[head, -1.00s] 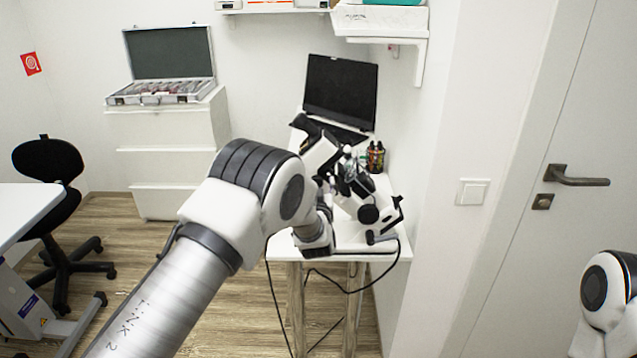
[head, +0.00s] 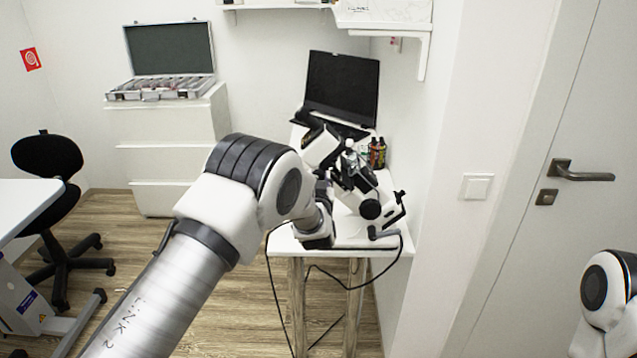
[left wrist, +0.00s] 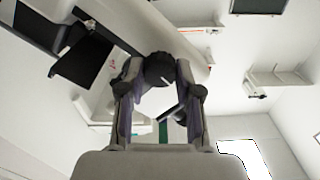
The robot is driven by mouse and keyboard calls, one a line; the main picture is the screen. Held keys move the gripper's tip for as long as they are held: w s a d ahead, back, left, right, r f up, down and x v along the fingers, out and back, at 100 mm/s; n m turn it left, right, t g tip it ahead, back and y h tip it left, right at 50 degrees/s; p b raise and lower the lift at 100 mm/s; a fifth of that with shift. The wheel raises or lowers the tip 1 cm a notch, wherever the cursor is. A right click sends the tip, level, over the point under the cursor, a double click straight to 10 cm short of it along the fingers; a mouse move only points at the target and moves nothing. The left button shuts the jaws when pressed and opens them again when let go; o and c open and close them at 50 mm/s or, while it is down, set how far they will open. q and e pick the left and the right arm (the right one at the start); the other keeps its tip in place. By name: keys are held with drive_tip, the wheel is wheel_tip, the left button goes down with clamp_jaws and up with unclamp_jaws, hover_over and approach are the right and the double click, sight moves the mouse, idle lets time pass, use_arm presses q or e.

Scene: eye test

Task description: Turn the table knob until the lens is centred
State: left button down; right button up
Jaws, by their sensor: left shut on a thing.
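A white and black eye instrument (head: 352,185) stands on a small white table (head: 352,228) in the head view. A round black knob (head: 370,209) shows on its side. In the left wrist view a dark knob (left wrist: 159,69) with a pale mark sits between the fingertips of my left gripper (left wrist: 156,76), which is shut on it. In the head view my left arm hides much of that gripper, and I cannot tell which knob it holds. I cannot make out the lens. Only a part of my right arm shows at the right edge; its gripper is out of view.
An open laptop (head: 341,88) and small bottles (head: 377,153) stand behind the instrument. A black cable (head: 272,285) hangs below the table. A wall shelf (head: 385,33) is above. A door (head: 560,120) is at the right, a chair (head: 50,165) at the left.

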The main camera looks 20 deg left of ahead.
use_arm(q)
drive_tip(key=c, duration=0.8)
unclamp_jaws()
drive_tip(key=shift+w+f, duration=0.1)
drive_tip(key=v, duration=1.2)
